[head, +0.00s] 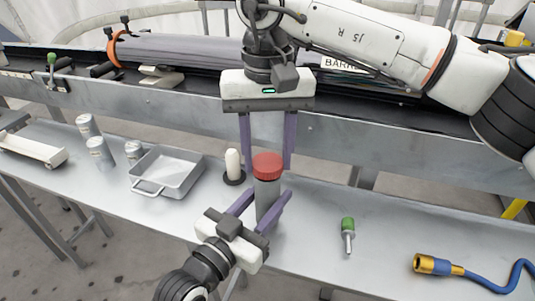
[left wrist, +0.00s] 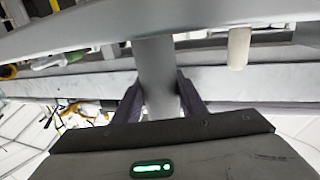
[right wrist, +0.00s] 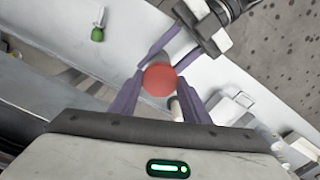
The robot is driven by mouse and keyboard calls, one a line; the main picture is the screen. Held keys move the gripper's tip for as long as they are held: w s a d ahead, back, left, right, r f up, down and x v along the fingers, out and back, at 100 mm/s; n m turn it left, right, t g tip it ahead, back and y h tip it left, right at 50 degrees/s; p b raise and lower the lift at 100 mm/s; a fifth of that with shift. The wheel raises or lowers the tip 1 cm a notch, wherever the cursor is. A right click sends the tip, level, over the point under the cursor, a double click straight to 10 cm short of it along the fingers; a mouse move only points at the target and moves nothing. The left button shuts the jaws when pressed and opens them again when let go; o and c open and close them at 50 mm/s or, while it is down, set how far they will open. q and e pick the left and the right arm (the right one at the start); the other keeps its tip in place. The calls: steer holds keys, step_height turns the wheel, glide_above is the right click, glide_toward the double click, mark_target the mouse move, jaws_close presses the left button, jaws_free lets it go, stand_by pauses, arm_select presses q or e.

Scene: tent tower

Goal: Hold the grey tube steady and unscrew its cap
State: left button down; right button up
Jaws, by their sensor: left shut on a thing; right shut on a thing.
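The grey tube (head: 266,197) stands upright near the middle of the bench, with a red cap (head: 267,163) on its top. My left gripper (head: 262,209) is shut on the grey tube below the cap, from the near side. In the left wrist view the tube (left wrist: 157,72) runs between its fingers (left wrist: 159,98). My right gripper (head: 268,167) comes down from above with a finger on each side of the red cap and is shut on it. The right wrist view shows the cap (right wrist: 161,80) between the fingers (right wrist: 161,88). The thread is hidden.
A white cylinder on a dark base (head: 233,166) stands close left of the tube. A metal tray (head: 148,187) and several grey cans (head: 99,153) are further left. A green-handled tool (head: 347,230) and a blue cable with a gold connector (head: 432,264) lie at right. A rail runs behind.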

mark_target(267, 162)
steer(key=shift+r, duration=2)
arm_select(q)
steer(key=c, duration=1)
jaws_free()
steer(key=shift+c, duration=0.2)
steer(key=shift+s+a, duration=0.1)
